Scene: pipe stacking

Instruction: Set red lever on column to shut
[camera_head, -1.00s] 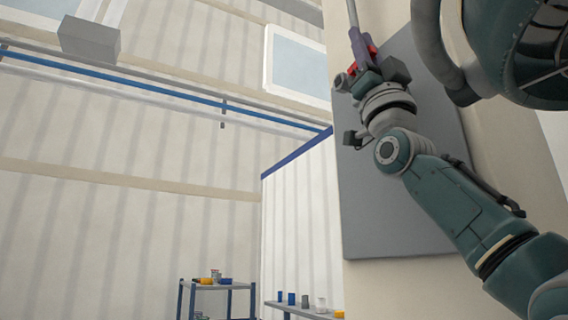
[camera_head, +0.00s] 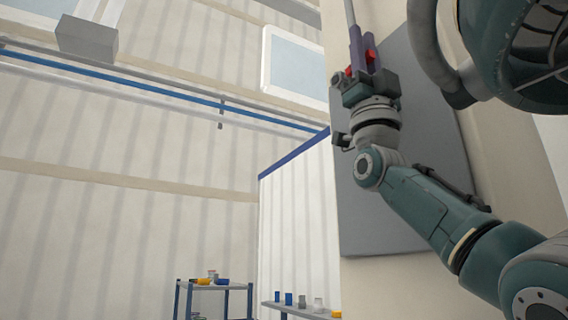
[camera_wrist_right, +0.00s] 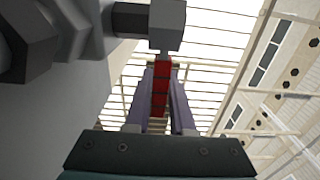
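The red lever (camera_wrist_right: 160,88) shows in the right wrist view, hanging below a grey block on a dark shaft from the grey panel side. My right gripper (camera_wrist_right: 162,80) has a purple finger on each side of it, close against its edges, and appears shut on it. In the head view my right gripper (camera_head: 366,45) points up in front of the grey panel (camera_head: 385,225) on the column. Bits of red (camera_head: 370,55) show beside the purple fingers, which hide most of the lever there. My left gripper is not in view.
A pale column (camera_head: 400,270) carries the panel. A low table (camera_head: 215,286) and a bench (camera_head: 290,308) with small pipe pieces stand far below. A blue rail (camera_head: 170,92) runs along the back wall. The space left of my right arm is clear.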

